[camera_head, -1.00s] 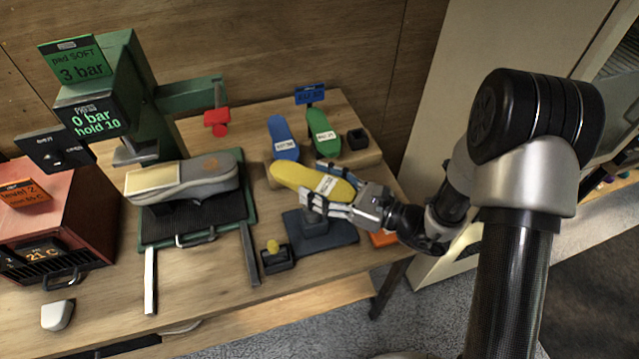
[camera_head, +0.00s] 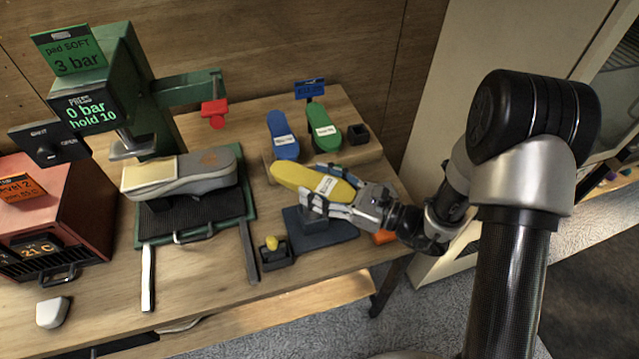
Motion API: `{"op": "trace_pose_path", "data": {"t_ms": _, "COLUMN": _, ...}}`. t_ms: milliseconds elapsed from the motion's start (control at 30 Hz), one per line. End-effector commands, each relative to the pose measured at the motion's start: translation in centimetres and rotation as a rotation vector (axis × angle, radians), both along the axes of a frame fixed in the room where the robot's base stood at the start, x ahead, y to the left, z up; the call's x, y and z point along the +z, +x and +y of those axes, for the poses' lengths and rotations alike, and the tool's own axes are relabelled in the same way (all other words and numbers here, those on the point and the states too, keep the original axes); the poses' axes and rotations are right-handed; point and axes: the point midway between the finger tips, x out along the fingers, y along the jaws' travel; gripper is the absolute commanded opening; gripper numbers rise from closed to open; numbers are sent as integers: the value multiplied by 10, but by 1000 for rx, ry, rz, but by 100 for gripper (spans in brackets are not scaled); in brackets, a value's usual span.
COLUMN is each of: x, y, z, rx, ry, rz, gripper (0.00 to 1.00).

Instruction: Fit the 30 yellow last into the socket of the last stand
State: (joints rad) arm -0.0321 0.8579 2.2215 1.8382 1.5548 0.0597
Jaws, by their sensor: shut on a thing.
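The yellow last (camera_head: 297,178) is held level in my gripper (camera_head: 326,188), which is shut on it near its right half, over a white label. The last stand (camera_head: 317,226), a dark base plate with a short grey post, is directly below the last. The top of the post and its socket are hidden by the gripper and the last. I cannot tell whether the last touches the post.
A blue last (camera_head: 281,138) and a green last (camera_head: 322,130) stand on a wooden block behind. A green press (camera_head: 105,90) with a grey sole (camera_head: 200,172) is at left. A small yellow-knobbed box (camera_head: 274,255) sits left of the stand. A red box heater (camera_head: 50,215) is far left.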

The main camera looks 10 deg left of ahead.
Motion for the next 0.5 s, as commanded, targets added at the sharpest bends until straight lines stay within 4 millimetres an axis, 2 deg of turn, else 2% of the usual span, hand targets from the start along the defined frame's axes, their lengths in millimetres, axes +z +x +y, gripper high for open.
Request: {"op": "trace_pose_path", "data": {"t_ms": 500, "x": -13, "y": 0, "z": 0, "rx": 0, "ry": 2, "rz": -1, "gripper": 17}}
